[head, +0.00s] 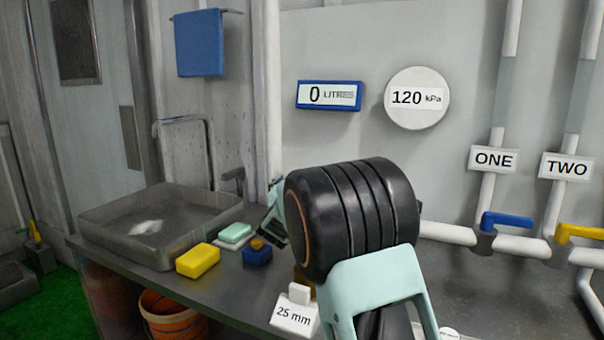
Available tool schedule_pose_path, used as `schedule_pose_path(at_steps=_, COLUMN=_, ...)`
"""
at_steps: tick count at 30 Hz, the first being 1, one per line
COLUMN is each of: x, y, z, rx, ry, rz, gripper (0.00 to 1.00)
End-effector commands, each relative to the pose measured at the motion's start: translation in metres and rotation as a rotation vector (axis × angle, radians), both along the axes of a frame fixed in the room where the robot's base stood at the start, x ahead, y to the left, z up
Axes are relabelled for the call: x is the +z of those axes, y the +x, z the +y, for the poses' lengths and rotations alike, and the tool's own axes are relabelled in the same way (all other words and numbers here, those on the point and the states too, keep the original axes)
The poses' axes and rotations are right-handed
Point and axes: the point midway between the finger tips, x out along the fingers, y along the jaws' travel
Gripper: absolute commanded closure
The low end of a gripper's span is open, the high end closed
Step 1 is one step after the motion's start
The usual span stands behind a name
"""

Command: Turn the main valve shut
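No valve in the head view is marked as the main valve; one may be hidden behind my arm. A blue lever valve (507,221) sits on the white pipe below the label ONE (494,159). A yellow lever valve (580,233) sits below the label TWO (567,166). Part of my gripper (274,212) shows left of my black arm joint, by the foot of the tall white pipe (273,90). Its fingertips are mostly hidden, so its opening and any contact are unclear.
The gauge reads 120 kPa (417,97); the display reads 0 LITRES (329,95). A sink (110,235), yellow sponge (198,260), soap dish (235,234) and small blue object (257,254) are at left. A 25 mm tag (294,315) is near my arm. An orange bucket (170,318) is below.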

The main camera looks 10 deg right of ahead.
Motion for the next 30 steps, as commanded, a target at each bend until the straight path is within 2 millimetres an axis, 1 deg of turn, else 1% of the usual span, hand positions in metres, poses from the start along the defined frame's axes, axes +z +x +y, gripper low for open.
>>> schedule_pose_path(at_steps=1, x=0.0026, y=0.0002, z=0.0011, rx=-0.007, ry=-0.003, rz=0.001, gripper=0.42)
schedule_pose_path(at_steps=19, x=-0.0002, y=0.0001, z=-0.0003, rx=-0.033, ry=-0.001, rz=-0.001, gripper=0.42)
schedule_pose_path(at_steps=20, x=-0.0002, y=0.0001, z=-0.0003, rx=-0.033, ry=-0.001, rz=-0.001, gripper=0.17)
schedule_pose_path(at_steps=21, x=-0.0002, y=0.0001, z=-0.0003, rx=-0.033, ry=-0.001, rz=-0.001, gripper=0.12)
schedule_pose_path(at_steps=24, x=-0.0002, y=0.0002, z=-0.0002, rx=-0.033, ry=-0.001, rz=-0.001, gripper=0.01)
schedule_pose_path(at_steps=25, x=-0.0002, y=0.0002, z=-0.0002, rx=-0.033, ry=-0.001, rz=-0.001, gripper=0.00)
schedule_pose_path(at_steps=30, x=-0.0001, y=0.0003, z=0.0001, rx=-0.032, ry=0.000, rz=-0.001, gripper=0.00)
